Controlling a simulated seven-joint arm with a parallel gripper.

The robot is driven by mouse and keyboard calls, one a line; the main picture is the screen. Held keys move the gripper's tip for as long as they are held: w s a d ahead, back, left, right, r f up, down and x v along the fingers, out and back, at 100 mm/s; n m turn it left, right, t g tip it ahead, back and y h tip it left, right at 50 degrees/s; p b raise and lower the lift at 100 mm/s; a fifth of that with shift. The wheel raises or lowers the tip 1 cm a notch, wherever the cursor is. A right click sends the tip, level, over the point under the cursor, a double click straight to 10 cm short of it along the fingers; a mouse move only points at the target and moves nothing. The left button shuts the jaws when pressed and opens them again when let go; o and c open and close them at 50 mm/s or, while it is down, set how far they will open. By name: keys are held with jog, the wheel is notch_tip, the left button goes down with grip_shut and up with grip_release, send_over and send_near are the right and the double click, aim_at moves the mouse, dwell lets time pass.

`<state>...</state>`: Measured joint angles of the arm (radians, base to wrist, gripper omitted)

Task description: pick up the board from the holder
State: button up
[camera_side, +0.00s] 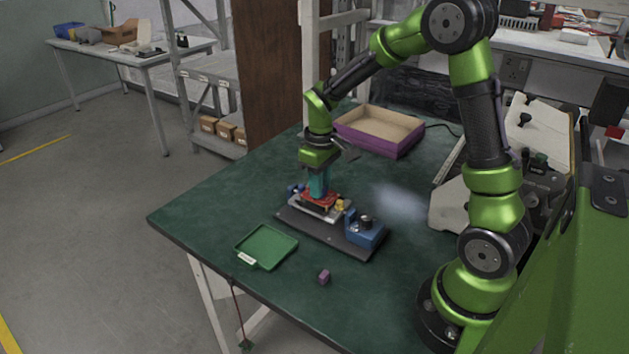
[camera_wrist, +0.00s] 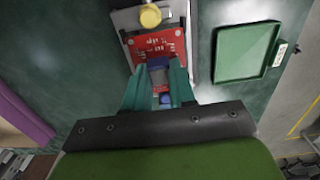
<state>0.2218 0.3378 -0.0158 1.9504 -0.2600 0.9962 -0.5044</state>
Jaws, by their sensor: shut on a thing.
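The board (camera_side: 321,199) is a small red circuit board at the left end of the dark fixture, on the metal holder (camera_side: 308,210). In the wrist view the red board (camera_wrist: 172,44) lies within the pale holder frame (camera_wrist: 127,20), with a yellow knob (camera_wrist: 150,16) beyond it. My gripper (camera_side: 319,194) points straight down over the board, its teal fingers at board level. In the wrist view the fingers (camera_wrist: 160,82) are closed in on a part at the board's near end. The fingers hide the exact contact, and I cannot tell whether the board is clear of the holder.
A blue block with a dark knob (camera_side: 365,231) stands on the fixture's right end. A green tray (camera_side: 267,247) lies to the front left, a small purple cube (camera_side: 324,277) in front. A purple-sided box (camera_side: 379,131) stands behind. The table's left side is clear.

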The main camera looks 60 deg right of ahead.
jog(key=shift+r, duration=2.15)
